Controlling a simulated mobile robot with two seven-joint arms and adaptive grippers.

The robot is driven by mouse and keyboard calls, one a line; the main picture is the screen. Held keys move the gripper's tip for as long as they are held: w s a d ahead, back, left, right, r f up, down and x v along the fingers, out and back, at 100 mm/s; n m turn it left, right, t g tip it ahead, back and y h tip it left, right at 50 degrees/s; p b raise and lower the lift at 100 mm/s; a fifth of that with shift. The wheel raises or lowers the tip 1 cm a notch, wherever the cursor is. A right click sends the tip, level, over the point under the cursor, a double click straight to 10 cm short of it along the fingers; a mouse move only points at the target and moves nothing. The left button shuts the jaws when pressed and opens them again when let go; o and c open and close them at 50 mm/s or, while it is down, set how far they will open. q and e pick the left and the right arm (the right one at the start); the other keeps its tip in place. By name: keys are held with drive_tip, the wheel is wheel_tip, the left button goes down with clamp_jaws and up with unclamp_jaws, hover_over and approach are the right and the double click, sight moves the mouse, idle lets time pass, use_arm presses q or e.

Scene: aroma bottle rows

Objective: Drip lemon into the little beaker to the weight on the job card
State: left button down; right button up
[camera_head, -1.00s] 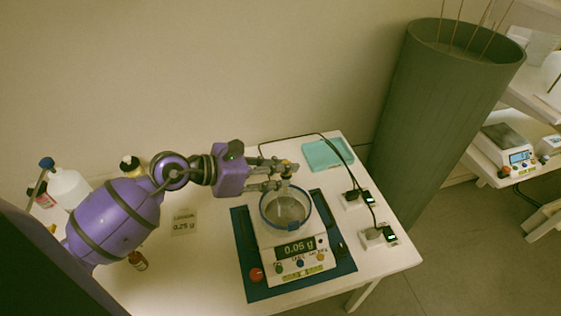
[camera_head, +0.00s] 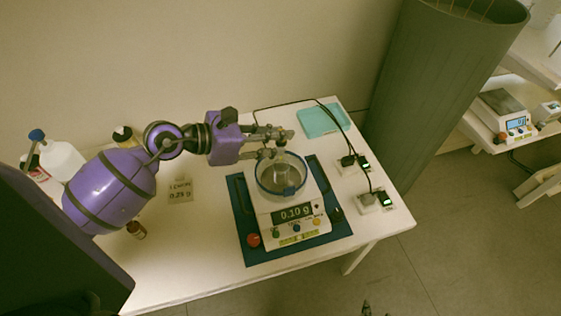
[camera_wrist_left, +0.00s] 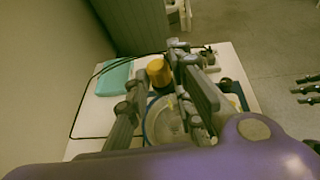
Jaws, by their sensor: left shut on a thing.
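My left gripper (camera_head: 276,143) is shut on a small amber thing (camera_wrist_left: 158,72), which looks like a bottle with its label unreadable. It holds this above the balance's far side, close to the blue-rimmed glass ring. The little beaker (camera_head: 284,180) stands inside that ring (camera_head: 262,187) on the balance (camera_head: 292,229), whose display reads 0.10 g. The job card (camera_head: 180,190) on the table's left side reads LEMON 0.25 g. My right gripper (camera_head: 367,308) shows only as dark tips at the bottom edge of the head view.
The balance stands on a dark blue mat (camera_head: 252,246). A small brown bottle (camera_head: 137,230) and a white bottle (camera_head: 62,160) are at left, partly behind my arm. A turquoise cloth (camera_head: 322,121), cables and two small plug-in devices are right. A tall grey bin (camera_head: 430,90) stands behind.

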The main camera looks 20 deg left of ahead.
use_arm(q)
drive_tip(key=c, duration=2.1)
unclamp_jaws()
drive_tip(key=shift+c, duration=0.3)
use_arm(e)
drive_tip(key=shift+s+d+f, duration=0.1)
drive_tip(key=shift+s+d, duration=0.05)
drive_tip(key=shift+s, duration=0.2)
drive_tip(key=shift+w, duration=0.1)
use_arm(q)
wheel_tip(320, 180, up, 4)
drive_tip(key=shift+r+p, duration=0.1)
drive_tip(key=shift+p, duration=1.05)
use_arm(e)
drive_tip(key=w+r+t, duration=0.1)
drive_tip(key=w+r, duration=0.3)
drive_tip(key=shift+w+a+r, duration=0.2)
drive_tip(key=shift+w+r, duration=0.05)
drive_tip(key=shift+r, duration=0.05)
drive_tip(key=shift+s, duration=0.1)
drive_tip(key=shift+s+d+f, duration=0.15)
drive_tip(key=shift+s+f, duration=0.1)
drive_tip(key=shift+s, duration=0.2)
